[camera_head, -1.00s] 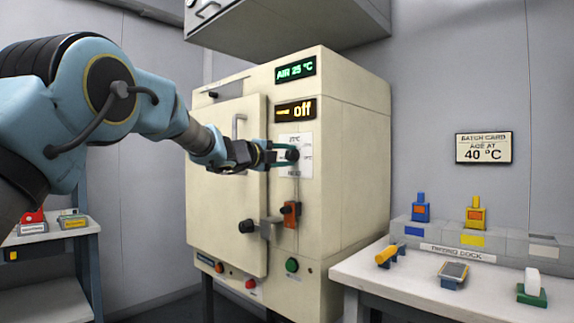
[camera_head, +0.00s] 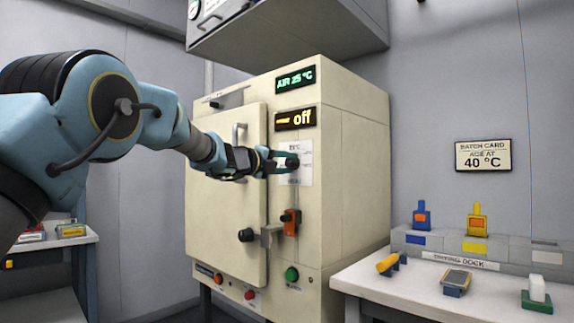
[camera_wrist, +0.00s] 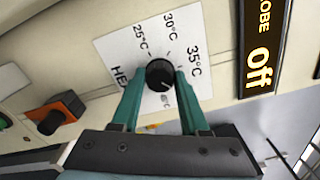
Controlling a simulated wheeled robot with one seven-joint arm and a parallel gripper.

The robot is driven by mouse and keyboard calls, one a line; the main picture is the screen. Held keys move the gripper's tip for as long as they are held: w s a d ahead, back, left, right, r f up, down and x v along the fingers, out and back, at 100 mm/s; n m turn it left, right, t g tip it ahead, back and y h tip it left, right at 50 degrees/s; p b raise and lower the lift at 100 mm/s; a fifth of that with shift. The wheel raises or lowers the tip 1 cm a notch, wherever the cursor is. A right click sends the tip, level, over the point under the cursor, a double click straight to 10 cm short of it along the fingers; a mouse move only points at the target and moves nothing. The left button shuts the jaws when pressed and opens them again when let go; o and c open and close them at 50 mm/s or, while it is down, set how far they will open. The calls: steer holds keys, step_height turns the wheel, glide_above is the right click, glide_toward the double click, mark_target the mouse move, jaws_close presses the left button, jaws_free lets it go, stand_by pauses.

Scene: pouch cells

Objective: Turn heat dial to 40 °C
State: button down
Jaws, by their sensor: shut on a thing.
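The heat dial (camera_wrist: 159,74) is a small black knob on a white scale plate (camera_wrist: 112,48) marked 25, 30 and 35 °C, with a further mark partly hidden near the fingers. My gripper (camera_wrist: 160,82) has its two teal fingers closed on either side of the dial. I cannot tell clearly where the dial's pointer stands. In the head view my gripper (camera_head: 290,162) reaches the scale plate (camera_head: 304,168) on the oven front, and its fingers hide the dial. The oven (camera_head: 350,190) shows a green AIR 25 °C display (camera_head: 296,77) and an amber "off" display (camera_head: 296,118).
Below the scale plate is an orange switch (camera_head: 291,222) with a black knob. A door latch (camera_head: 266,235) and a green button (camera_head: 292,274) are lower. The batch card (camera_head: 483,155) reads AGE AT 40 °C. A side table (camera_head: 390,285) stands at right.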

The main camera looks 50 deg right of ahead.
steer(key=shift+c, duration=2)
jaws_free()
steer(key=shift+a, duration=0.15)
steer(key=a+b, duration=0.1)
steer(key=a, duration=0.9)
steer(key=shift+w+a+b, duration=0.3)
